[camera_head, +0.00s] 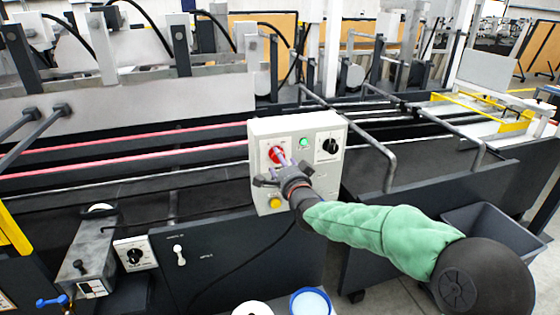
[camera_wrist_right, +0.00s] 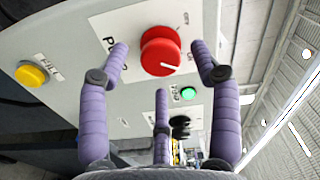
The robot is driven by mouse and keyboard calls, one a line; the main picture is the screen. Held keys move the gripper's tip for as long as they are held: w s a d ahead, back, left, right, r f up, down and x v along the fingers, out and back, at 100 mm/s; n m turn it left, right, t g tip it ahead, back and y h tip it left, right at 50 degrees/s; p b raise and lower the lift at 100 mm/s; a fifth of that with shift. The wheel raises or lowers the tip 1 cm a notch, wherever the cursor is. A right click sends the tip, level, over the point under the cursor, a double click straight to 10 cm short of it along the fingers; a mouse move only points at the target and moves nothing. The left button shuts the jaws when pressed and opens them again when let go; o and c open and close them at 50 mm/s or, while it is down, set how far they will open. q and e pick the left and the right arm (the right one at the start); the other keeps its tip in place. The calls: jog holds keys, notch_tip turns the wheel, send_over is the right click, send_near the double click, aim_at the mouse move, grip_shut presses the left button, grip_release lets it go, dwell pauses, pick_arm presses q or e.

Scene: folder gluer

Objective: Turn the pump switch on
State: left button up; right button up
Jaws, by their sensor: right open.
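The red knob (camera_head: 276,154) sits on the front of a pale control box (camera_head: 322,176). In the right wrist view the red knob (camera_wrist_right: 161,48) carries a white pointer line, and the partly hidden label beside it starts with "PU". My right gripper (camera_head: 283,163) is in front of the knob. In the wrist view its purple fingers (camera_wrist_right: 160,72) are spread open around the knob, with nothing held. I cannot tell whether any finger touches it. My left gripper is not in view.
The box also has a green button (camera_head: 304,143), a black dial (camera_head: 329,146) and a yellow button (camera_head: 275,203). A lower panel has another black dial (camera_head: 134,256) and a white switch (camera_head: 179,255). Metal rails (camera_head: 378,150) stand right of the box. A grey bin (camera_head: 488,228) is at right.

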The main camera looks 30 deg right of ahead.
jog(key=v, duration=1)
dwell(0.3)
jog(key=a+f+n+g+y, duration=0.2)
jog(key=a+f+g, duration=0.15)
jog(key=f, duration=0.75)
jog(key=a+f+n+g+y+p, duration=0.1)
jog(key=a+f+n+g+y, duration=0.3)
jog(key=f, duration=0.7)
jog(key=a+f+n+h, duration=0.1)
jog(key=a+f, duration=0.4)
jog(key=f, duration=0.5)
jog(key=s+a+f+n+g+y, duration=0.1)
jog(key=s+a+f+n+g, duration=0.2)
jog(key=s+a+f, duration=0.3)
jog(key=s+a+f+n+g+y, duration=0.2)
jog(key=s+a+f+n+g, duration=0.2)
jog(key=s+f, duration=1.2)
jog(key=a+g+p, duration=0.1)
jog(key=a+g, duration=0.1)
jog(key=a, duration=0.1)
jog(key=shift+s+a, duration=0.15)
jog(key=shift+s, duration=0.1)
